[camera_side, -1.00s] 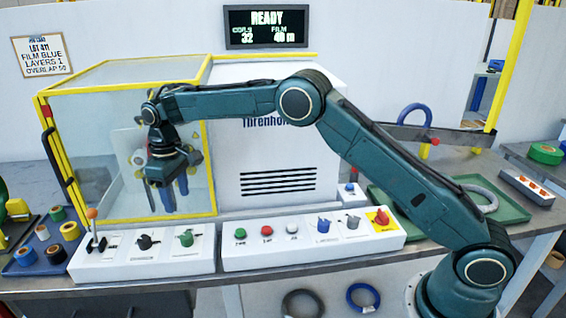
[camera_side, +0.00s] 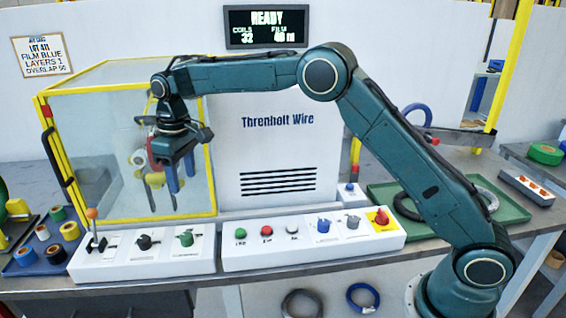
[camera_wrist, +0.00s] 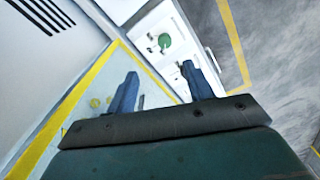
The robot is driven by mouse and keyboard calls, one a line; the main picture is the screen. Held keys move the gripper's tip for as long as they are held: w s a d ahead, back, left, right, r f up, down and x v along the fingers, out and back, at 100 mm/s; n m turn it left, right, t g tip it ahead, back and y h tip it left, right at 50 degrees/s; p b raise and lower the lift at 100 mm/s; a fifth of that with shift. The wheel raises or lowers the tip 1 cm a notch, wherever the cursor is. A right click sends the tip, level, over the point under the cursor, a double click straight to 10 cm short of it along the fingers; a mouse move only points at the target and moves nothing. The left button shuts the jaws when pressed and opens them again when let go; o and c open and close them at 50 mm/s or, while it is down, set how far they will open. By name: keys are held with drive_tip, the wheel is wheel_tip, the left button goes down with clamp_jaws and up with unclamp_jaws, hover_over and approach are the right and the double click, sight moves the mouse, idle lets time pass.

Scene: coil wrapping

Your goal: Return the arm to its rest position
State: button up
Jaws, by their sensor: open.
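My gripper (camera_side: 182,182) hangs in front of the clear guarded enclosure (camera_side: 85,92), near its right yellow edge. Its two blue fingers point down, apart and empty. In the wrist view my gripper (camera_wrist: 160,92) shows the same two blue fingers spread, with nothing between them. My arm arches up and across from its base at the lower right. Part of the mechanism inside the enclosure is hidden behind my gripper.
Below stand two control panels (camera_side: 230,262) with a lever (camera_side: 92,214), knobs and buttons. A green tray (camera_side: 512,209) with coils lies at right, partly behind my arm. Tape rolls sit on a blue mat (camera_side: 22,268) at left. The display (camera_side: 266,27) reads READY.

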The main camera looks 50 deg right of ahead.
drive_tip(key=s+d+r+m+t, duration=0.1)
drive_tip(key=s+d+r, duration=0.3)
drive_tip(key=s+r, duration=0.45)
drive_tip(key=s+d+r+m+t, duration=0.15)
drive_tip(key=s+d+r, duration=0.35)
drive_tip(key=s, duration=0.6)
drive_tip(key=s+d+f+m+t, duration=0.1)
drive_tip(key=s+f, duration=0.1)
drive_tip(key=s, duration=0.8)
drive_tip(key=s+d+f+m+t, duration=0.1)
drive_tip(key=s+d+f, duration=0.1)
drive_tip(key=s, duration=0.8)
drive_tip(key=shift+s+d+f+t, duration=0.15)
drive_tip(key=shift+s+f+t, duration=0.15)
drive_tip(key=shift+t, duration=0.05)
drive_tip(key=shift+w, duration=0.15)
